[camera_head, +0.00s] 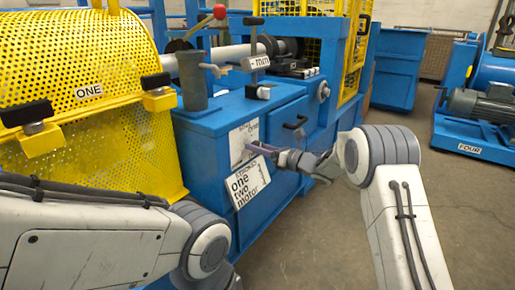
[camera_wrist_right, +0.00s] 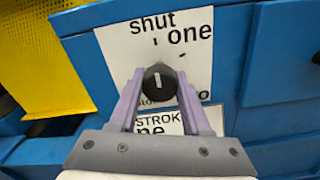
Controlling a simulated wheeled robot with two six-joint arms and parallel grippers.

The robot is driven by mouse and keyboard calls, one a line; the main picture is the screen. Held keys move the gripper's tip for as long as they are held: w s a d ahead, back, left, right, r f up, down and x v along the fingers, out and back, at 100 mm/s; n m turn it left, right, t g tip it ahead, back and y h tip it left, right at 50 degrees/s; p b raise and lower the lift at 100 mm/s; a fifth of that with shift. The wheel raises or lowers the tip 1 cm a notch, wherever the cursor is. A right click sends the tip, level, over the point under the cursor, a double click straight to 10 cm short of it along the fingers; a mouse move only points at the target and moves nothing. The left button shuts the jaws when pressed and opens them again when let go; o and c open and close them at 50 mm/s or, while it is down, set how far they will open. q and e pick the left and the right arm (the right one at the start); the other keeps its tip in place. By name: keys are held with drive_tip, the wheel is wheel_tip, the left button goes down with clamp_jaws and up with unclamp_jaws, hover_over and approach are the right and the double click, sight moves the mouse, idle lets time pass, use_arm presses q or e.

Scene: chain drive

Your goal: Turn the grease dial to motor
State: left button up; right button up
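The dial is a round black knob (camera_wrist_right: 160,82) with a white line, on a white label plate (camera_wrist_right: 118,62) reading "shut" and "one"; lower words are partly hidden. The line stands nearly upright, its upper end towards "shut". In the head view the plate (camera_head: 240,134) is on the blue machine's front, with the knob hidden by my gripper. My right gripper (camera_wrist_right: 160,76) has its two purple fingers apart, one on each side of the knob. I cannot tell whether they touch it. It also shows in the head view (camera_head: 254,151). My left gripper is out of view.
A blue drawer with a black handle (camera_head: 295,122) is to the right. A yellow mesh guard (camera_head: 80,70) stands left, above my left arm. Open floor lies right of the machine.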

clamp_jaws()
